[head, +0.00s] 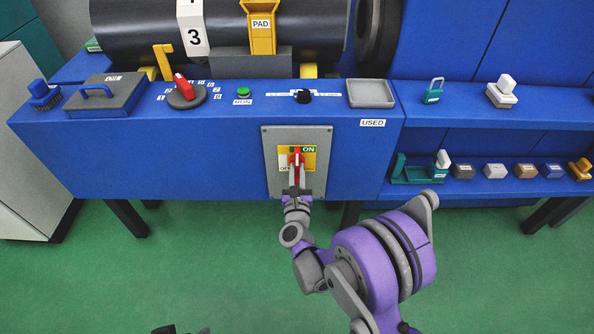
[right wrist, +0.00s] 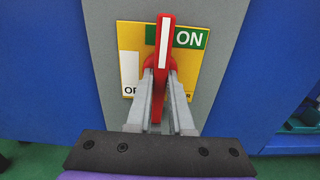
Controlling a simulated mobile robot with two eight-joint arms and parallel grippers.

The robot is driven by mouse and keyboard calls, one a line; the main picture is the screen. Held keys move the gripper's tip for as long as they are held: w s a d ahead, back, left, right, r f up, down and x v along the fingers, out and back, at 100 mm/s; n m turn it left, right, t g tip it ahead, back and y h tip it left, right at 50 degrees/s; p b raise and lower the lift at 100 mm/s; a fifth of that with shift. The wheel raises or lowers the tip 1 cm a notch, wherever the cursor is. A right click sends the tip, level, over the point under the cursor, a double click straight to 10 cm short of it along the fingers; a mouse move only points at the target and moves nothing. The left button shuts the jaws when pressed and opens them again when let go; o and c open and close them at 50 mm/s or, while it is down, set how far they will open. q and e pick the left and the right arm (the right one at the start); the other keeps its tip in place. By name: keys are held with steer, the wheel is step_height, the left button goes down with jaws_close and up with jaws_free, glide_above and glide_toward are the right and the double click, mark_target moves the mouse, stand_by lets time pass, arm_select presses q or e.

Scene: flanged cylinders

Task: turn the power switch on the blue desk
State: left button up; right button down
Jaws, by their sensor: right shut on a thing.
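The power switch is a red handle (head: 296,156) with a white stripe on a yellow plate, set in a grey panel (head: 275,140) on the front of the blue desk (head: 130,150). In the right wrist view the red handle (right wrist: 165,45) stands about upright, its tip beside the green ON label (right wrist: 190,38). The OFF label at lower left is partly hidden. My right gripper (head: 297,178) is shut on the red handle, with its fingers (right wrist: 160,85) on either side of the lower part. My left gripper is not clearly in view; only a dark piece shows at the bottom edge.
On the desk top are a red rotary knob (head: 184,90), a green RUN button (head: 243,92), a black slider knob (head: 303,96) and a grey USED tray (head: 371,104). A dark roller (head: 130,30) lies behind. Shelves at right hold several stamp-like blocks. The green floor in front is clear.

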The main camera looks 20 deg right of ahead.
stand_by(0.3)
steer(key=c, duration=0.8)
jaws_free()
steer(key=v, duration=1)
steer(key=shift+s+p, duration=0.3)
steer(key=shift+s, duration=0.1)
steer(key=shift+a, duration=0.1)
